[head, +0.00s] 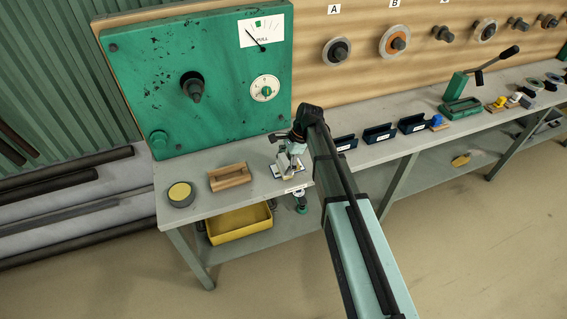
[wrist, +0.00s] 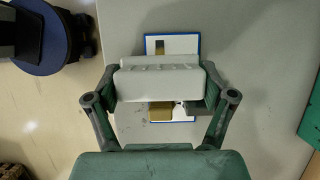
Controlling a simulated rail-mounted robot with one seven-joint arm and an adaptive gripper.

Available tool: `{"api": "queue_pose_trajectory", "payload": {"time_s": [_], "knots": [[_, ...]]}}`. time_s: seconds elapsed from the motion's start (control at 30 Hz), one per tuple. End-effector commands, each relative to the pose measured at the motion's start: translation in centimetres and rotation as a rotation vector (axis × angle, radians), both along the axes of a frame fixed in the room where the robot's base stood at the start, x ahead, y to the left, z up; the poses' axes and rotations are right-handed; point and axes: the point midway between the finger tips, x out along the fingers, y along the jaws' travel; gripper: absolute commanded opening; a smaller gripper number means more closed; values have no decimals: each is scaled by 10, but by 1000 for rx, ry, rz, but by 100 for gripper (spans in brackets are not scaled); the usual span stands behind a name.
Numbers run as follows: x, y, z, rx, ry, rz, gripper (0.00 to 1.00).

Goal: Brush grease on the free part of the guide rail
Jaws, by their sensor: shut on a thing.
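My gripper (head: 289,158) is over the bench, low above a white card with a blue border (head: 286,171). In the wrist view my gripper (wrist: 160,98) is shut on a pale grey block (wrist: 158,82). No bristles show, so I cannot tell whether this is a brush. No guide rail is clearly recognisable. A round dark tin with a yellow top (head: 180,192) stands at the bench's left end.
A slotted wooden block (head: 230,177) sits between the tin and my gripper. A green panel with a dial (head: 205,80) stands behind. Dark blue holders (head: 379,133) and a green lever press (head: 461,107) are to the right. A yellow bin (head: 240,229) is on the lower shelf.

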Motion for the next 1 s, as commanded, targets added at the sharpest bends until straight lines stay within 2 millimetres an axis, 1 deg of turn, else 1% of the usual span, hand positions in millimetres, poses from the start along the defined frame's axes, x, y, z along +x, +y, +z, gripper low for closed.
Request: {"api": "queue_pose_trajectory", "payload": {"time_s": [0.03, 0.17, 0.23, 0.3, 0.37, 0.83, 1.0], "knots": [[0, -1, 1, -1, 0, 0, 54], [-5, 8, 1, -1, 1, -5, 54], [-3, 6, 7, -1, 0, -7, 54], [-3, 6, 27, 0, -3, -7, 54], [-3, 6, 31, -1, -1, -8, 54], [-3, 3, 73, -1, 0, -11, 54], [-2, 3, 82, -1, -1, -12, 54]]}}
